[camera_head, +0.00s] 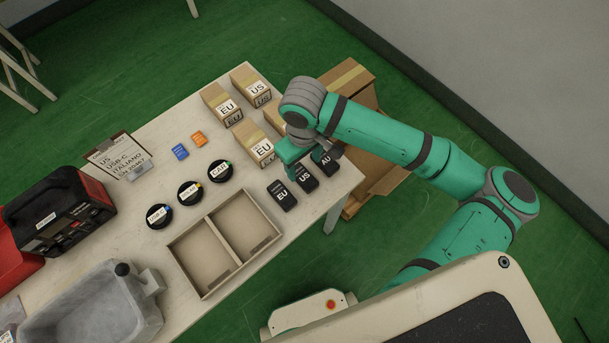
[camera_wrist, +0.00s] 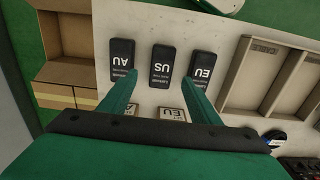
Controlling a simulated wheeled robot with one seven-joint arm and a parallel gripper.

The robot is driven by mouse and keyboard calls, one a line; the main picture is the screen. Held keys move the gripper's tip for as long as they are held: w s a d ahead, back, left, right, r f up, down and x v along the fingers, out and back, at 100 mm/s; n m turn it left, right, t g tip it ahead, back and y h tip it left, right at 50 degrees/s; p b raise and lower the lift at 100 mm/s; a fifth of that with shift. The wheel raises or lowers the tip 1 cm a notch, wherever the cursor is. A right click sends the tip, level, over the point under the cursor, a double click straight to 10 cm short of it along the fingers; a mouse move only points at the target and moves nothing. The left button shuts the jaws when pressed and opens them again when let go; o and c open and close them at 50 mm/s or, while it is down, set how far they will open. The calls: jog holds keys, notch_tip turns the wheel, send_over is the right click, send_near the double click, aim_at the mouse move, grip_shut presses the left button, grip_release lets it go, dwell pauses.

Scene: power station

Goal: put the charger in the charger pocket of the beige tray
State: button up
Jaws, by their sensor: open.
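Three black chargers lie in a row on the table: EU (camera_head: 282,195), US (camera_head: 305,178) and AU (camera_head: 326,161). In the wrist view, the US charger (camera_wrist: 162,63) lies ahead, centred between the fingertips, with the AU charger (camera_wrist: 122,62) on its left and the EU charger (camera_wrist: 201,72) on its right. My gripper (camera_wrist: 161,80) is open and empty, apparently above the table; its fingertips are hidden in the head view. The beige tray (camera_head: 191,280) has two empty pockets side by side.
An order card (camera_head: 118,157) reads US, USB-C, ITALIANO. Cardboard boxes (camera_head: 218,103) stand behind the chargers.

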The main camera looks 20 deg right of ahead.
aim_at(303, 175)
jog(key=shift+s+a+f, duration=0.1)
jog(key=shift+f, duration=1.35)
jog(key=shift+s+f, duration=0.1)
jog(key=shift+f, duration=1.3)
jog(key=shift+c, duration=0.6)
jog(key=shift+w, duration=0.1)
jog(key=c, duration=1.3)
jog(key=shift+o, duration=0.2)
